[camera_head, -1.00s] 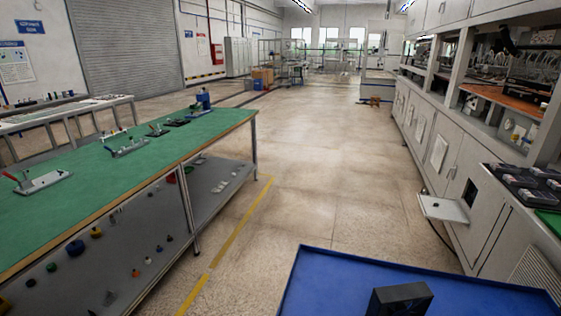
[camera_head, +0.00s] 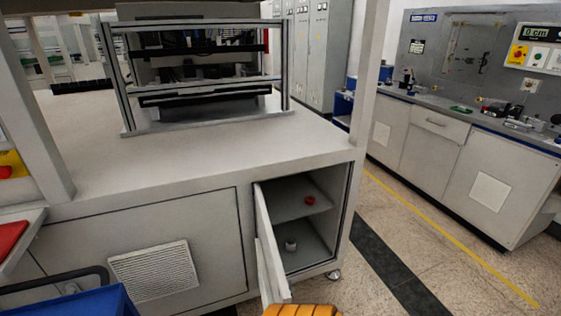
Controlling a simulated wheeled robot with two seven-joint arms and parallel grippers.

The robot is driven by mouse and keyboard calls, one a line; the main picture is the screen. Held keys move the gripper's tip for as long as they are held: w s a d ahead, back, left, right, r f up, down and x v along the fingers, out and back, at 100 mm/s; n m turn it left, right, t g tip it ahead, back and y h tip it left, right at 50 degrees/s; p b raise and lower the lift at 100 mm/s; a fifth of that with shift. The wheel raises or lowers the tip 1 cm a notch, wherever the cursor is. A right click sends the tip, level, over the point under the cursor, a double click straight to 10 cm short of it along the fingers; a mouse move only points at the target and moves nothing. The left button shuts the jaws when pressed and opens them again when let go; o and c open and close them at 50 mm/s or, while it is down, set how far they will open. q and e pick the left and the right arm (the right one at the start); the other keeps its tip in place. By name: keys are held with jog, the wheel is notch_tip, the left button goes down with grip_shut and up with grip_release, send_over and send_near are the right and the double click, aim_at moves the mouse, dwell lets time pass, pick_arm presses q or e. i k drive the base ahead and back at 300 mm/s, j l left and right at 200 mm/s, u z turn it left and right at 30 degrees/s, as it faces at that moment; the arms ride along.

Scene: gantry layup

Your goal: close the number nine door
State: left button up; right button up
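A white cabinet door (camera_head: 270,248) stands open at the right end of a light grey workbench. It swings outward toward me, hinged on the left side of its opening. No number nine is readable on it, so I cannot tell if it is the named door. Inside the open compartment (camera_head: 305,185) a red round item (camera_head: 309,200) sits on the shelf, and a small grey item (camera_head: 291,244) sits below. Neither of my grippers shows in the view.
A metal frame rig (camera_head: 205,75) stands on the bench top (camera_head: 190,155). A blue cart (camera_head: 75,303) with a dark handle is at the lower left. An orange ribbed object (camera_head: 300,311) shows at the bottom edge. Floor is clear at the right, before another bench (camera_head: 425,160).

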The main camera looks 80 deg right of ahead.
aim_at(268, 291)
jog(key=z, duration=0.5)
jog(key=k+j+z, duration=0.1)
jog(key=z, duration=0.35)
jog(key=k+z, duration=0.1)
jog(key=z, duration=0.85)
jog(key=k+z, duration=0.15)
jog(key=z, duration=0.35)
